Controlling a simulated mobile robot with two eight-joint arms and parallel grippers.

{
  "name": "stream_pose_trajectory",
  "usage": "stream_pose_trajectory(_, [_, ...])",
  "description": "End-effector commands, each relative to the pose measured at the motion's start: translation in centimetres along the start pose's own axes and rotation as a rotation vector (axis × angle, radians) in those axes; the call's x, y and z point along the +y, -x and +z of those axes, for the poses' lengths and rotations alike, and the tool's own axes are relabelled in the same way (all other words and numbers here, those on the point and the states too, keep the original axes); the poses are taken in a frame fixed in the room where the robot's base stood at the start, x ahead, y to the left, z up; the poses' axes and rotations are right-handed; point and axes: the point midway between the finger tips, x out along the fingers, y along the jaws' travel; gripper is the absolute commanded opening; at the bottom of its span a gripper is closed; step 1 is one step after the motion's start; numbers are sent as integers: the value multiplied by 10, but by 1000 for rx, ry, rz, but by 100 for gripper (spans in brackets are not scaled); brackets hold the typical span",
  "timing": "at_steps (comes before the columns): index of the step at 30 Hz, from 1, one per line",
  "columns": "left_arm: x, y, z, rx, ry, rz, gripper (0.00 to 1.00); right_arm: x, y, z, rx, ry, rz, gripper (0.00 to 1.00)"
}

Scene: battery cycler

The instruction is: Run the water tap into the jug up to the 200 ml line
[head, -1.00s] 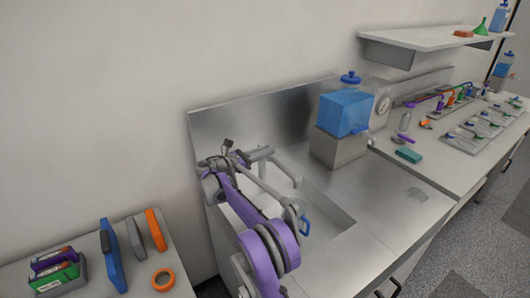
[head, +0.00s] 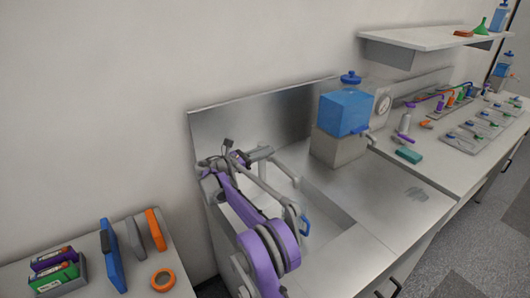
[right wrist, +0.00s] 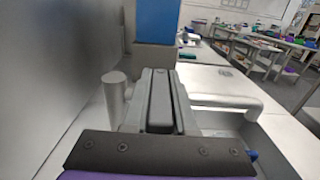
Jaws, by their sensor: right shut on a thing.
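The grey tap (head: 262,153) stands at the back of the metal sink (head: 335,208), its spout reaching out over the basin. My right gripper (head: 236,157) is at the tap, its jaws closed on what looks like the tap lever, which the fingers mostly hide. In the right wrist view the closed fingers (right wrist: 160,100) lie between a grey post (right wrist: 115,97) and the spout pipe (right wrist: 230,101). The jug's blue handle (head: 305,226) shows in the basin beside my right arm. My arm hides most of the jug, and its water level cannot be seen. My left gripper is not in view.
A blue water tank (head: 345,112) on a grey block (head: 337,147) stands right of the basin. A side table at lower left holds a blue case (head: 113,256) and an orange ring (head: 163,280). The metal drainboard (head: 385,213) is mostly clear.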

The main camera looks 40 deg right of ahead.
Motion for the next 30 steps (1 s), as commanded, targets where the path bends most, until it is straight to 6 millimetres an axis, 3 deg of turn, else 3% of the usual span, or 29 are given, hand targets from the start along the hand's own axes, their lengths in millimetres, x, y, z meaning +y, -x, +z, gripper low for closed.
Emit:
stream_pose_trajectory(14, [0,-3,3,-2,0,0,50,-1,0,-1,0,1,15,0])
stream_pose_trajectory(30, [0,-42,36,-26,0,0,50,-10,-3,-1,-2,1,398,0])
